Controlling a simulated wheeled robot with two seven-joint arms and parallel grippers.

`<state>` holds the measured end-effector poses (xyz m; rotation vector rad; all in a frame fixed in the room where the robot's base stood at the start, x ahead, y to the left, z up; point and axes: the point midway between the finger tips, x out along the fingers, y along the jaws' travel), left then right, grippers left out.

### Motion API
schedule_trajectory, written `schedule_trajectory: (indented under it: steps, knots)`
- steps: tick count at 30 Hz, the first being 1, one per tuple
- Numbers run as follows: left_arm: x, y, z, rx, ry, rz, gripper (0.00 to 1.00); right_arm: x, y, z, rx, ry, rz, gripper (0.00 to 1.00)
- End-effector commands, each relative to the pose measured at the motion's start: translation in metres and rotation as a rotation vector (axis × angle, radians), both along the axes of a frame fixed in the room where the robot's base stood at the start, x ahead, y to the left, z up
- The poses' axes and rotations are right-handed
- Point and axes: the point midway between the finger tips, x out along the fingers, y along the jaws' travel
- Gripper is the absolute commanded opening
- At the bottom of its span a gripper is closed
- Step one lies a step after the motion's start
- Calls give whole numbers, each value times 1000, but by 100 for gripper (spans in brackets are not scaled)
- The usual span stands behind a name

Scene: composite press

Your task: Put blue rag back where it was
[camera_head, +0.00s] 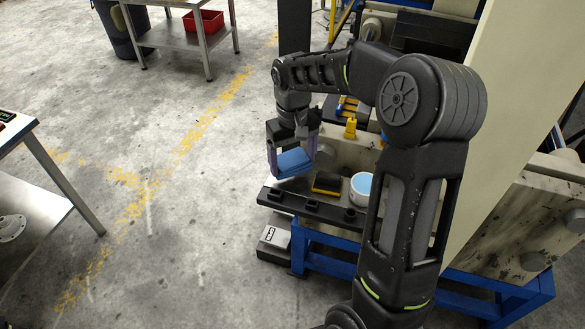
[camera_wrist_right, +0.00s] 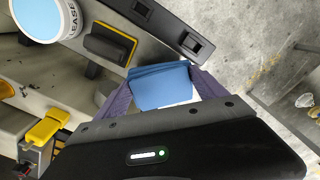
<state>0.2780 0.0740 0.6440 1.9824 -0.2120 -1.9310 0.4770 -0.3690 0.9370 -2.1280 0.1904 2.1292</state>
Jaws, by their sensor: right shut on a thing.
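The blue rag (camera_head: 292,162) is a folded blue cloth. My right gripper (camera_head: 292,168) is shut on it and holds it near the left end of the press ledge. In the right wrist view the rag (camera_wrist_right: 160,86) sits between the two purple fingers of the gripper (camera_wrist_right: 152,95). Whether the rag touches anything below it cannot be told. My left gripper is not in view.
A black and yellow sponge-like block (camera_head: 327,183) and a white tub with light blue contents (camera_head: 361,188) stand on the press. A dark rail (camera_head: 312,207) runs along its front. A yellow-handled item (camera_head: 350,128) stands behind. A metal table (camera_head: 25,215) is at left.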

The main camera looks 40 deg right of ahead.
Motion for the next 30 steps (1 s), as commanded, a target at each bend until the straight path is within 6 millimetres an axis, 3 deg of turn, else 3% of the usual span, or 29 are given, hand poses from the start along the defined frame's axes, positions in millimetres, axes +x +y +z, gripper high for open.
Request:
schedule_trajectory:
  steps: [8,18,29,30]
  knots:
    - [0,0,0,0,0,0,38,0,0,-1,0,-1,0,36]
    - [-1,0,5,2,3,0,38,0,0,-37,1,-1,-1,36]
    - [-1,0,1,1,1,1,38,0,0,-42,0,-1,0,36]
    - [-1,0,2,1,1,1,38,0,0,-40,0,-2,0,83]
